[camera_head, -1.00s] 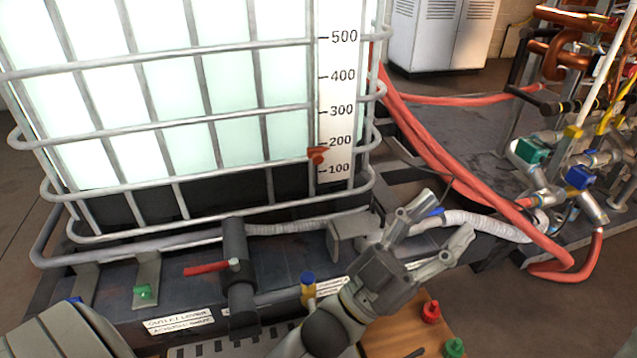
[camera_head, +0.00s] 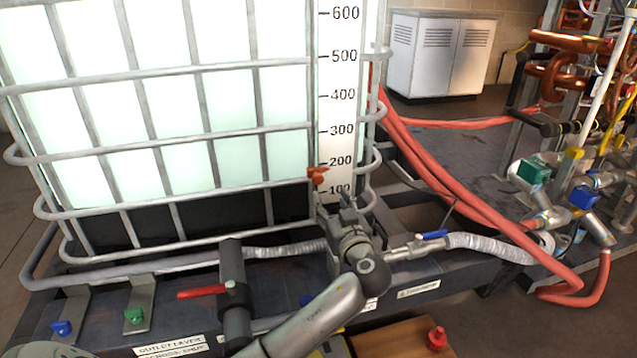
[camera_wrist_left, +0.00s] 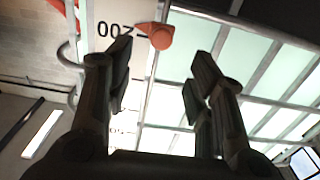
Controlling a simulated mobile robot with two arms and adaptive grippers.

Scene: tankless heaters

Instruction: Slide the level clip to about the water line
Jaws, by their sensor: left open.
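The orange-red level clip (camera_head: 317,176) sits on the white scale strip (camera_head: 337,110) of the caged tank, between the 100 and 200 marks and nearer 200. The tank (camera_head: 180,130) is pale and bright above and dark at its bottom. My left gripper (camera_head: 343,205) is just below the clip in the head view, pointing up at it. In the left wrist view the clip (camera_wrist_left: 159,36) shows beyond and between the open fingers (camera_wrist_left: 160,85), apart from them. The fingers hold nothing. My right gripper is not in view.
Metal cage bars (camera_head: 190,195) run across the tank around the strip. A red-handled valve (camera_head: 232,290) stands below left. A blue-handled valve (camera_head: 432,235) with a grey hose and red hoses (camera_head: 450,175) lie to the right.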

